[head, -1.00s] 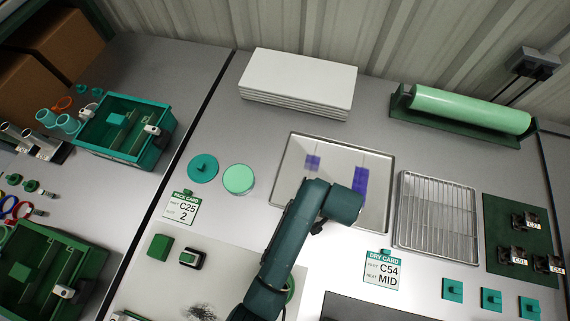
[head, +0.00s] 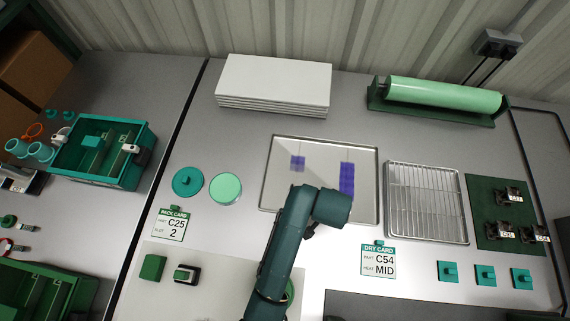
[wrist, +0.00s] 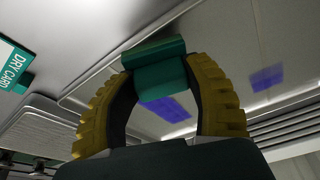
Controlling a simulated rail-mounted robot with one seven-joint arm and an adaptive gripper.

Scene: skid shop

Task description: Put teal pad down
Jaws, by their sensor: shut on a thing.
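My gripper (wrist: 160,72) has yellow ribbed fingers and is shut on a teal pad (wrist: 154,50), which shows in the wrist view between the fingertips. In the head view my arm hides the gripper and the held pad, near the front of a shiny metal tray (head: 279,163). The tray carries a small purple patch (head: 298,163) and a taller purple patch (head: 347,179) at the right. Both also show beyond the fingers in the wrist view. I cannot tell whether the held pad touches the tray.
A wire rack (head: 425,203) stands right of the tray. Several teal pads (head: 485,275) lie at the lower right. A dry card (head: 378,261) stands in front of the tray. A white stack (head: 273,85) and a green roller (head: 443,95) are behind. Round teal (head: 187,182) and mint (head: 225,188) discs lie left.

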